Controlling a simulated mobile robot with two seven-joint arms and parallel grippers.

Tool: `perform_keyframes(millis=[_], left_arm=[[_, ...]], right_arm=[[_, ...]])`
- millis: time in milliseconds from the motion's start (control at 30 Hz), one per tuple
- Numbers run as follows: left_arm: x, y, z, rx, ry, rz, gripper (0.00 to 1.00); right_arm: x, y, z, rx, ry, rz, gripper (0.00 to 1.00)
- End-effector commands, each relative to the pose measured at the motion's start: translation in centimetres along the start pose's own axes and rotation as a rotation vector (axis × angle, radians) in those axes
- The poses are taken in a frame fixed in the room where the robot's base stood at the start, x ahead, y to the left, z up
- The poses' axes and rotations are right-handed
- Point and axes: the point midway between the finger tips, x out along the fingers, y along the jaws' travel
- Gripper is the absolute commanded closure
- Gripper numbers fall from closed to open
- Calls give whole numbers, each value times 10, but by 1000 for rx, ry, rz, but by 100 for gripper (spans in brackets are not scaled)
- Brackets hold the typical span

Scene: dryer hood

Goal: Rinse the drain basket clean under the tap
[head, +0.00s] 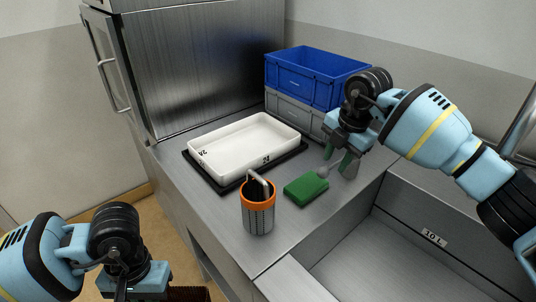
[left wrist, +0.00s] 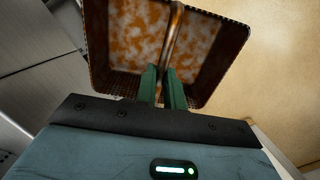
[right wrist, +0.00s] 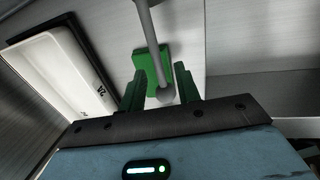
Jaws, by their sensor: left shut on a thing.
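The drain basket (left wrist: 208,60) fills the upper left wrist view. Its mesh walls are dark, and orange-brown and pale residue covers its inside. My left gripper (left wrist: 162,75) is shut on the bar across it. In the head view, only a dark edge of the basket (head: 190,294) shows at the bottom, left of the counter. My right gripper (head: 343,160) is open above the counter by the sink (head: 400,245). A grey rod with a round end (right wrist: 162,94) shows between its parted fingers in the right wrist view. A metal pipe, perhaps the tap (head: 519,122), stands at the right edge.
A green sponge (head: 306,188) lies on the counter beside an orange-rimmed utensil holder (head: 258,218). A white tray (head: 246,143) sits on a black mat (head: 222,180). Blue (head: 312,80) and grey (head: 284,108) crates are stacked behind. A steel hood machine (head: 205,62) stands back left.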

Motion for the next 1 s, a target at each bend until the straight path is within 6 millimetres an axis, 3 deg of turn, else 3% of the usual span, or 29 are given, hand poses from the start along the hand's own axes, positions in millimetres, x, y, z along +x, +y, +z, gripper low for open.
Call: perform_keyframes(millis=[367, 633, 1000], left_arm=[[3, 0, 0, 0, -4, 1, 100], [3, 0, 0, 0, -4, 1, 100], [6, 0, 0, 0, -7, 0, 100]], right_arm=[[2, 1, 0, 0, -2, 3, 67], [2, 1, 0, 0, -1, 3, 100], [3, 1, 2, -1, -1, 1, 100]])
